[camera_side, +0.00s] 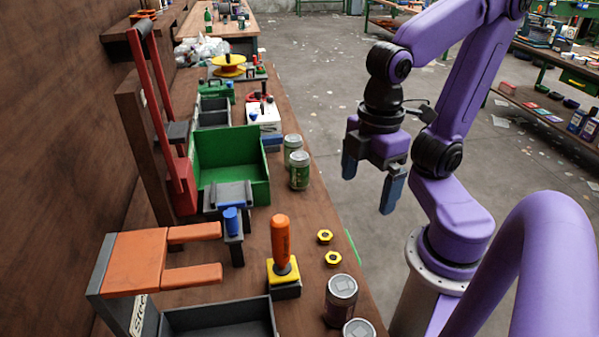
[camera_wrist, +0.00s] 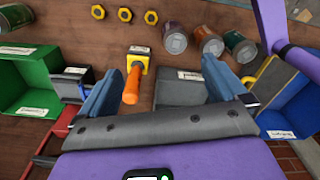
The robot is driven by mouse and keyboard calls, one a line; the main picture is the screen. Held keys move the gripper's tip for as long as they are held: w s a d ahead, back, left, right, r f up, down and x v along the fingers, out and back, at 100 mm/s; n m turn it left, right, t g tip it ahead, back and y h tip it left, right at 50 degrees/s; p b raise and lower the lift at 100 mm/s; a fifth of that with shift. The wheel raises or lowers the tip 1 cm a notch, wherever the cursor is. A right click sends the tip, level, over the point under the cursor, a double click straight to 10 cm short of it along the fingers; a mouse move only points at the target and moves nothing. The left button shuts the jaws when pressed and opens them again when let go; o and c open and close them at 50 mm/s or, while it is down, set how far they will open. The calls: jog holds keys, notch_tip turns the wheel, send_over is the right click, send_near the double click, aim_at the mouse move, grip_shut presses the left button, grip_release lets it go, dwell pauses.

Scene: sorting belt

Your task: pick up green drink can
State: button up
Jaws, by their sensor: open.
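Two green drink cans, a nearer one (camera_side: 299,172) and a farther one (camera_side: 293,146), stand upright close together by the right side of the green bin in the side view. My gripper (camera_side: 370,185) is open and empty, hanging with fingers down to the right of these cans, beyond the bench edge in the picture. In the wrist view its two fingers (camera_wrist: 160,85) are spread wide with nothing held.
A blue bin (camera_wrist: 293,103) is at right in the wrist view. Bare bench lies between the green cans and nuts.

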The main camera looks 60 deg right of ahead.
aim_at(300, 164)
jog(key=w+a+r+m+t+y, duration=0.1)
jog(key=w+a+m+t+y, duration=0.2)
jog(key=w+a+m+y, duration=0.7)
jog(key=w+d+m+t+h, duration=0.2)
jog(key=w+m+t+h, duration=0.15)
jog(key=w, duration=0.75)
jog(key=w+d+m+t+h, duration=0.2)
jog(key=w+t+h, duration=0.3)
jog(key=w, duration=0.5)
jog(key=s+d+f+m+g+h, duration=0.1)
jog(key=s+d+m+g+h, duration=0.15)
jog(key=d+m+h, duration=0.55)
jog(key=s+d+m+g+h, duration=0.2)
jog(key=d+g+h, duration=0.2)
jog(key=d+h, duration=0.55)
jog(key=d+f+y, duration=0.3)
jog(key=f, duration=1.6)
jog(key=x, duration=1.7)
jog(key=shift+w, duration=0.15)
jog(key=c, duration=1)
